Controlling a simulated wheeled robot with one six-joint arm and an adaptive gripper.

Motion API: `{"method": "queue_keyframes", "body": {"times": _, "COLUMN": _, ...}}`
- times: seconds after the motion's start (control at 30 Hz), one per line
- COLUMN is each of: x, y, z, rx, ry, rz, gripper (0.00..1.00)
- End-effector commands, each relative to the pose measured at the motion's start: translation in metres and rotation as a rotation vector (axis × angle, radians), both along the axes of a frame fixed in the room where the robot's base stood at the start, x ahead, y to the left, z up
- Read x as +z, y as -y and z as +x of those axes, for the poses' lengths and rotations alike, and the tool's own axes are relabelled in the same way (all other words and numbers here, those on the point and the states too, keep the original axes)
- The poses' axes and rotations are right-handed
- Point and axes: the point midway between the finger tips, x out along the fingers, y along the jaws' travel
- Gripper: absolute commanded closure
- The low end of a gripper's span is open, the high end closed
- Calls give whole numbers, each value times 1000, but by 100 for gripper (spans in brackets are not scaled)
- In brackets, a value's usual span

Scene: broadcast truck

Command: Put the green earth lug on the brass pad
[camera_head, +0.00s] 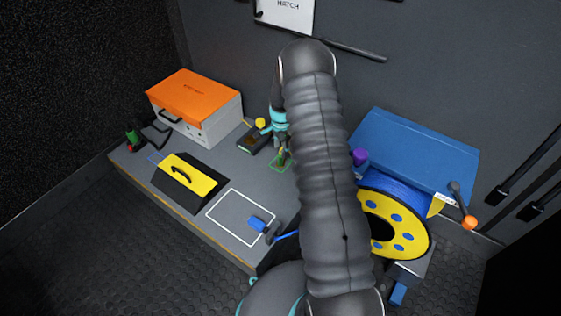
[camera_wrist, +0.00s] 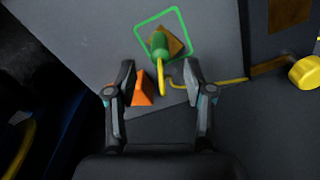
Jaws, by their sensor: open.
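The green earth lug (camera_wrist: 159,46) shows in the wrist view lying over the brass pad (camera_wrist: 175,44), inside a green square outline (camera_wrist: 187,18). Its yellow end points back toward my gripper (camera_wrist: 160,76). The gripper is open, with one finger on each side of that yellow end and neither visibly touching it. The lug covers part of the pad, and I cannot tell how flat it sits.
An orange wedge (camera_wrist: 142,90) shows by my left finger. A yellow cable (camera_wrist: 223,81) runs right toward a yellow knob (camera_wrist: 305,72).

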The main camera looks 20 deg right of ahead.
Motion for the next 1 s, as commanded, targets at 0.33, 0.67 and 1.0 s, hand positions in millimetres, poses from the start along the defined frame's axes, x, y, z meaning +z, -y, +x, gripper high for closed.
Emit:
{"method": "queue_keyframes", "body": {"times": 0.33, "x": -24, "y": 0, "z": 0, "rx": 1, "ry": -1, "rz": 0, "gripper": 47}}
{"method": "queue_keyframes", "body": {"times": 0.67, "x": -66, "y": 0, "z": 0, "rx": 1, "ry": -2, "rz": 1, "gripper": 47}}
{"method": "queue_keyframes", "body": {"times": 1.0, "x": -71, "y": 0, "z": 0, "rx": 1, "ry": 0, "rz": 0, "gripper": 60}}
